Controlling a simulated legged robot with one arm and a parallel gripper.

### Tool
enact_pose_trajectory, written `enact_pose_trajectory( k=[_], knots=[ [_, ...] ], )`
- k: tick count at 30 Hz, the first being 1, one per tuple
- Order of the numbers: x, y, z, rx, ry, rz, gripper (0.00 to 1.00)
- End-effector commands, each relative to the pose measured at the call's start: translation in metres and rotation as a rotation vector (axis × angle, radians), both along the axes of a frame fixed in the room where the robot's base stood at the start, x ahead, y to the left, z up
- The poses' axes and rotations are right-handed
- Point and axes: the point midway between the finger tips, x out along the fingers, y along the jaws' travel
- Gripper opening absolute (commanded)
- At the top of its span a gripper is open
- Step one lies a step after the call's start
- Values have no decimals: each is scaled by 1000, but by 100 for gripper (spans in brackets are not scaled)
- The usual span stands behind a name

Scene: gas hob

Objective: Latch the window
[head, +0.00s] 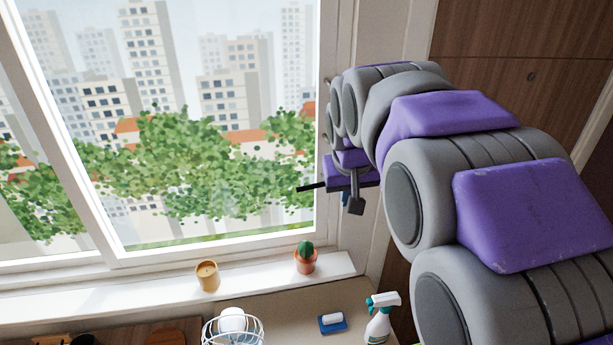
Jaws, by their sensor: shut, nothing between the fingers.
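The window (215,120) fills the left and middle of the head view, with white frames and a sliding pane. Its right frame (336,40) runs down beside my arm. My gripper (347,190) is at the right edge of the window, in front of the right frame, and is shut and empty. A thin dark bar (311,187) sticks out to the left from it across the glass; I cannot tell if it is a finger or part of the window. No latch shows clearly; my gripper and arm cover part of the right frame.
A cactus pot (305,262) and a candle (207,276) stand on the white sill (100,303). Below are a spray bottle (379,322), a blue sponge holder (332,323) and a wire rack (233,330). A wooden cabinet (500,50) stands at the right behind my arm.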

Motion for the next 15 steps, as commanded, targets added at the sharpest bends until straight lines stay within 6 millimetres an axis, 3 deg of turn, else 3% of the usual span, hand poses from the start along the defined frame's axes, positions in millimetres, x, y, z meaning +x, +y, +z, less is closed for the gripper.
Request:
enact_pose_trajectory(
  k=[1,6,10,15],
  knots=[
    [23,16,9,3,-38,22,0],
    [73,60,37,19,-147,76,0],
    [93,80,48,28,-194,101,0],
    [101,89,55,36,-218,113,0]
  ],
)
